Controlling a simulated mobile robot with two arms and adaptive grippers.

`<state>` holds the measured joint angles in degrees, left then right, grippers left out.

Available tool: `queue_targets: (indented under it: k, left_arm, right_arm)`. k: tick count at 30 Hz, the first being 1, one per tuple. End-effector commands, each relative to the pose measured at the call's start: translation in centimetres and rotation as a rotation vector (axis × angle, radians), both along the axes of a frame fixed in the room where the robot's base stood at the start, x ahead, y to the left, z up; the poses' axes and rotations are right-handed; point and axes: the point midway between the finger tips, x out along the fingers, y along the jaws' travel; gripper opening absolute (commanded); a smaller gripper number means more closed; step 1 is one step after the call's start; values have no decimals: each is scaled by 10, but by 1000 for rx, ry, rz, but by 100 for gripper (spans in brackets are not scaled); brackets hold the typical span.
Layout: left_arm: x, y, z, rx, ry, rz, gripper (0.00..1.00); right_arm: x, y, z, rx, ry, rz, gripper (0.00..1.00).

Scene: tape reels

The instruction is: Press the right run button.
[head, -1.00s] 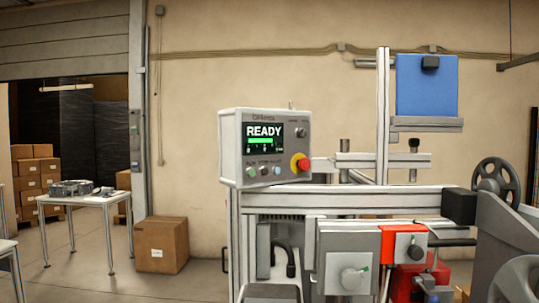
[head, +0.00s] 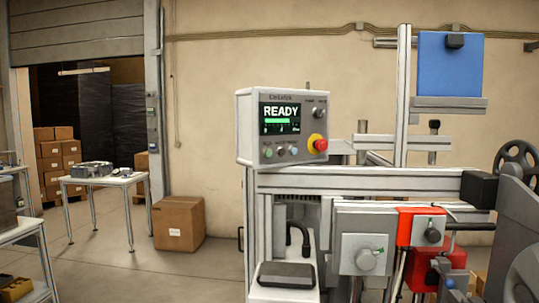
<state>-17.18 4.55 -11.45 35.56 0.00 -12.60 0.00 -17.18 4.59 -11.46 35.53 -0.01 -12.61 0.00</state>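A grey control box (head: 244,130) stands on the machine frame in the head view. Its screen (head: 281,117) reads READY above a green bar. Below the screen is a row of small buttons: a green one (head: 267,152), a bluish-grey one (head: 281,152) and a pale one (head: 294,150). Their labels are too small to read, so I cannot tell which, if any, is the right run button. A red mushroom knob (head: 320,145) on a yellow base sits at the box's lower right. Neither of my grippers shows.
The machine's aluminium beam (head: 360,183) runs below the box. A grey unit with a round knob (head: 366,260) and a red block (head: 422,227) sit beneath it.

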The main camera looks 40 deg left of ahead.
Motion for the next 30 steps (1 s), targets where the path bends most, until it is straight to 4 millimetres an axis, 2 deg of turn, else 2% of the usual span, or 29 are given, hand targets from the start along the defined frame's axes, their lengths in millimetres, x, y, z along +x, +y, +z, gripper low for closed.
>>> queue_targets:
  k: [1,5,30]
  left_arm:
    - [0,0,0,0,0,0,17]
    - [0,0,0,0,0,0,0]
    - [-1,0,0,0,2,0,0]
  right_arm:
    - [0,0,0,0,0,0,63]
    - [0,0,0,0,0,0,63]
    - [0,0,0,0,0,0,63]
